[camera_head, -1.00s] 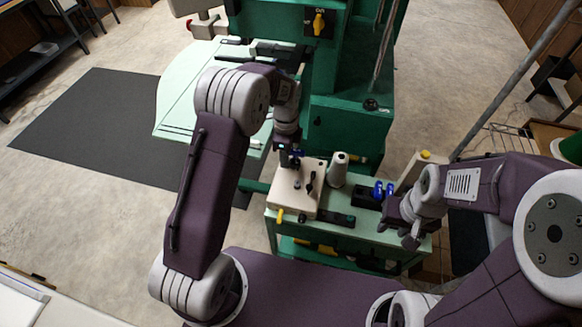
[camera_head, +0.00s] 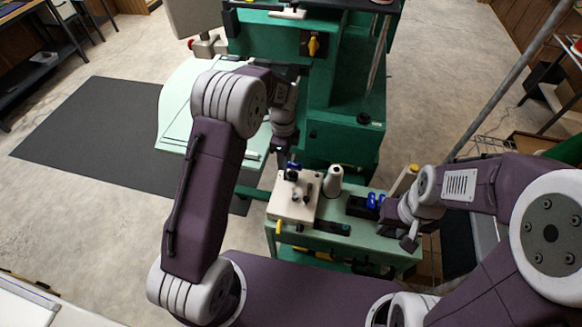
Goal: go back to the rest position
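My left gripper (camera_head: 289,166) points down over the back edge of a cream box (camera_head: 286,209) on the small green bench. Its fingers are small and dark at this size, and I cannot tell whether they are open or shut. My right gripper (camera_head: 377,203) points left beside blue pieces at the right part of the bench. Its fingertips are partly hidden by its own body, and I cannot tell whether they hold a blue piece (camera_head: 372,200).
The bench (camera_head: 350,248) also carries a white cone (camera_head: 333,182) and a dark block (camera_head: 357,207). A tall green machine (camera_head: 340,130) with a pale table (camera_head: 185,105) stands behind. A slanted metal pole (camera_head: 508,88) rises at the right. A dark mat (camera_head: 85,130) lies on the open floor.

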